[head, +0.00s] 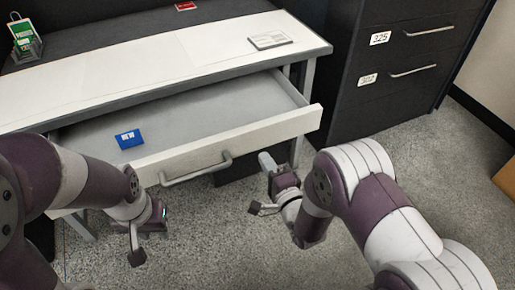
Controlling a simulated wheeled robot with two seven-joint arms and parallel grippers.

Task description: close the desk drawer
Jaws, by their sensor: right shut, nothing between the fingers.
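The desk drawer (300,121) is pulled well out from under the white desk top, and its inside shows. Its pale front has a grey bar handle (196,172). A small blue box (129,139) lies inside the drawer toward the left. My right gripper (266,160) is shut and empty, its fingers pointing toward the drawer front, right of the handle; whether it touches the front I cannot tell.
The desk top (140,75) carries a pale flat item (269,40) and a holder with green cards (24,38). A dark filing cabinet (393,85) stands right of the desk. Speckled floor (225,245) is open in front, between my arms.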

